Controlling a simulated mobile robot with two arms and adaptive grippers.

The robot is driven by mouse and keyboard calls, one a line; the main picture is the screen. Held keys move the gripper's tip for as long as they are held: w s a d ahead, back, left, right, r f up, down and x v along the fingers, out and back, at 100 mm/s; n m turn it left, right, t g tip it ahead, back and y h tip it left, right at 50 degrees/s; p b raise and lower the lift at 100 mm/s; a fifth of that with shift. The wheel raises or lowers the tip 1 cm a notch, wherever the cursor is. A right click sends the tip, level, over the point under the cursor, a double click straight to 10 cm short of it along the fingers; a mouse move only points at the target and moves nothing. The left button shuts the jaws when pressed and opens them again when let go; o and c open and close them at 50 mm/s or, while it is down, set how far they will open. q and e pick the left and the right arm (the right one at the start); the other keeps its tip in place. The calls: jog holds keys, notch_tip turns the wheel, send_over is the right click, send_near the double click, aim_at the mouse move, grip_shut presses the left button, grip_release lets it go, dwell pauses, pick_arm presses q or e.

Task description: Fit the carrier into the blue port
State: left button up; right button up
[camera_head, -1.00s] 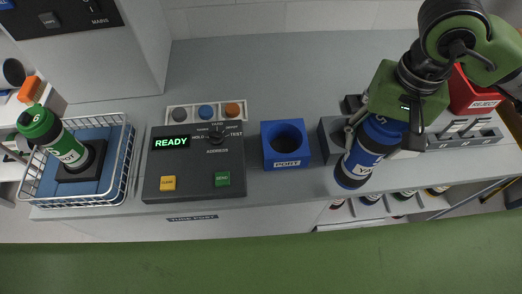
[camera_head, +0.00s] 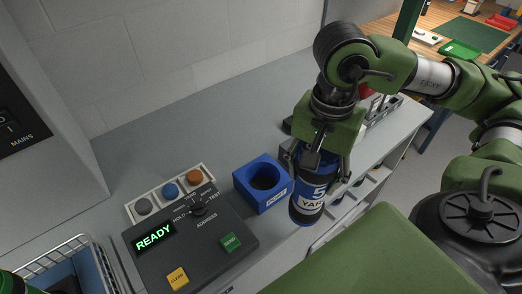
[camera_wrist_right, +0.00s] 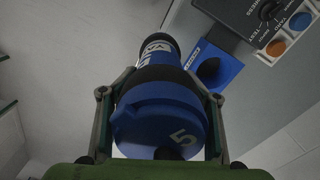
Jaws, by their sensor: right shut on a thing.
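The carrier (camera_head: 311,194) is a blue cylinder with black bands, a white label reading YAR and a 5. My right gripper (camera_head: 322,163) is shut on its upper part and holds it nearly upright, to the right of the blue port, apart from it. The blue port (camera_head: 263,184) is a square blue block with a round dark hole and a PORT label. In the right wrist view the carrier (camera_wrist_right: 160,110) fills the middle between the fingers, and the blue port (camera_wrist_right: 213,66) shows beyond it at upper right. My left gripper is not in view.
The dark control panel (camera_head: 195,240) reads READY and stands left of the port. Three round coloured buttons (camera_head: 171,190) sit behind it. A wire basket (camera_head: 88,252) is at lower left. The grey counter behind the port (camera_head: 220,130) is clear.

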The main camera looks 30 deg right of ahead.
jog(key=w+a+p, duration=0.2)
jog(key=w+p, duration=0.2)
jog(key=w, duration=1.2)
pick_arm(q)
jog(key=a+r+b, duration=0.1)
jog(key=b, duration=0.2)
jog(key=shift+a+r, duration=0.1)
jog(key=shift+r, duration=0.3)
pick_arm(e)
notch_tip(320, 180, down, 7)
jog(key=shift+s+d, duration=0.2)
jog(key=shift+d, duration=0.05)
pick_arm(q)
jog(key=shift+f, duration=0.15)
pick_arm(e)
jog(key=shift+f, duration=0.1)
jog(key=shift+f, duration=0.15)
jog(key=o, duration=1.8)
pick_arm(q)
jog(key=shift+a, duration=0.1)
pick_arm(e)
jog(key=shift+s, duration=0.1)
